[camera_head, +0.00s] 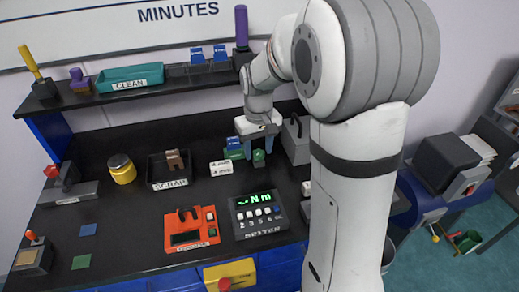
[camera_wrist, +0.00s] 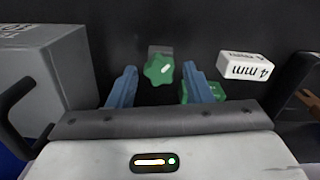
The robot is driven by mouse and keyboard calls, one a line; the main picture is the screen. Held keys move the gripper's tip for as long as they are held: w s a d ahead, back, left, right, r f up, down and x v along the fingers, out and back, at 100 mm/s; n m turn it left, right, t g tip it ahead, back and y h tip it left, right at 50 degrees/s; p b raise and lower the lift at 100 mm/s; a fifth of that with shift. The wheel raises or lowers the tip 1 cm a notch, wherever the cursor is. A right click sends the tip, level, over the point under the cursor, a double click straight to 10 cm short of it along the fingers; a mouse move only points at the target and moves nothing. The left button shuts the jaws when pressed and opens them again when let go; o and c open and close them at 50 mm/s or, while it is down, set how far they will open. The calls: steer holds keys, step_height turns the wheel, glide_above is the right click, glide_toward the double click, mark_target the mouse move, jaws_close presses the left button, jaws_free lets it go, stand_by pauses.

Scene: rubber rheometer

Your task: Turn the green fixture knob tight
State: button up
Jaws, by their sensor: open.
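The green fixture knob (camera_wrist: 159,69) has a lobed rim and a pale mark on its face. It shows in front of a small grey block in the wrist view. In the head view the knob (camera_head: 258,156) is just below my gripper (camera_head: 257,136). My gripper (camera_wrist: 160,72) is open, with one blue finger on each side of the knob in the picture. Gaps show between the knob and both fingers. I cannot tell whether the fingertips reach its depth. Another green part (camera_wrist: 208,92) is partly hidden behind the right finger.
A white 4 mm block (camera_wrist: 246,66) lies close to the right finger. A grey box (camera_wrist: 40,75) with a dark handle stands left in the wrist view. A torque display (camera_head: 257,213) and an orange tester (camera_head: 191,229) stand nearer on the black bench.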

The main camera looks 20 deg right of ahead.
steer(key=n, duration=0.4)
steer(key=shift+n, duration=0.4)
steer(key=n, duration=0.5)
steer(key=shift+c, duration=0.5)
steer(key=c, duration=0.7)
steer(key=m, duration=0.4)
steer(key=shift+c, duration=0.2)
steer(key=shift+m, duration=0.3)
steer(key=shift+m, duration=0.3)
steer(key=o, duration=0.9)
